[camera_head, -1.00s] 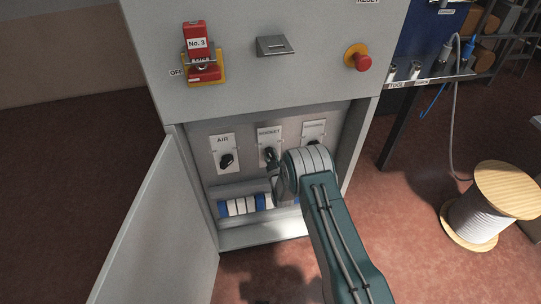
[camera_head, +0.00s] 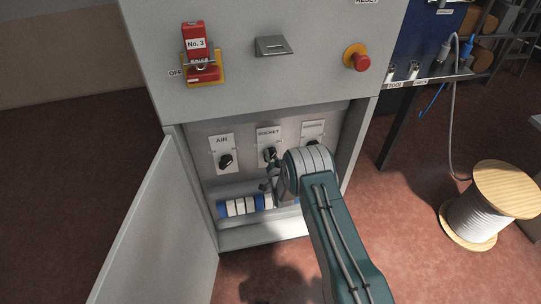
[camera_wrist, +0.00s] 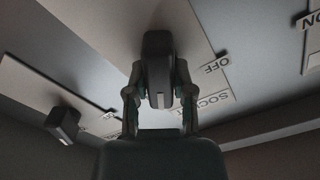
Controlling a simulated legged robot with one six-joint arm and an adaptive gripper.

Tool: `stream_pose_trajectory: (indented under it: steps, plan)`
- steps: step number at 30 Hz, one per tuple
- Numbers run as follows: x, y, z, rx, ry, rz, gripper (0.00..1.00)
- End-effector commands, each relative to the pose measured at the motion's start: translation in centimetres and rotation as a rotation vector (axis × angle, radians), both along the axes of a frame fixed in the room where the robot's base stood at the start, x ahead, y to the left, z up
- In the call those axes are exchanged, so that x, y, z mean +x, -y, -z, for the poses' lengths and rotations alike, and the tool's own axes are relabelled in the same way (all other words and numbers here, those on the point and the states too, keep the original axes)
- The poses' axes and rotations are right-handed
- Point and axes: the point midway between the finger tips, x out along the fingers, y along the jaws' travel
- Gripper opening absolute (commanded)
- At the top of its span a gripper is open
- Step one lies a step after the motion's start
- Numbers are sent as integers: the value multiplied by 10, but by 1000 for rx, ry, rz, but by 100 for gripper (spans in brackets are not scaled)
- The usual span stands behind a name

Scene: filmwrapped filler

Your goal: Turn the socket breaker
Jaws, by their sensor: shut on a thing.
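The socket breaker is a black knob (camera_head: 269,154) on a pale plate marked SOCKET (camera_head: 268,133), the middle of three plates in the open cabinet bay. In the wrist view the knob (camera_wrist: 158,62) stands between the two fingers of my gripper (camera_wrist: 159,92), which is shut on its sides. The plate's OFF and SOCKET lettering (camera_wrist: 211,102) shows tilted to the right of the knob. In the head view my gripper (camera_head: 273,168) is small and partly hidden by my wrist, so the knob's exact angle is hard to read there.
The AIR knob (camera_head: 226,161) is left of the socket plate. A third plate (camera_head: 312,131) is to the right, partly covered by my arm. The open cabinet door (camera_head: 160,225) stands at the left. A cable spool (camera_head: 490,205) stands at the right.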

Motion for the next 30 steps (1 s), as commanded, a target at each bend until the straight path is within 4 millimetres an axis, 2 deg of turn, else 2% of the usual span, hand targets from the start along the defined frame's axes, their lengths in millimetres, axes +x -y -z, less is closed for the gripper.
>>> stream_pose_trajectory:
  steps: [12, 29, 30]
  plan:
    - [-1, 1, 4, 191, -64, 0, 0]
    - [-1, 2, 5, 222, -74, 2, 0]
    - [-1, 2, 5, 222, -74, 2, 36]
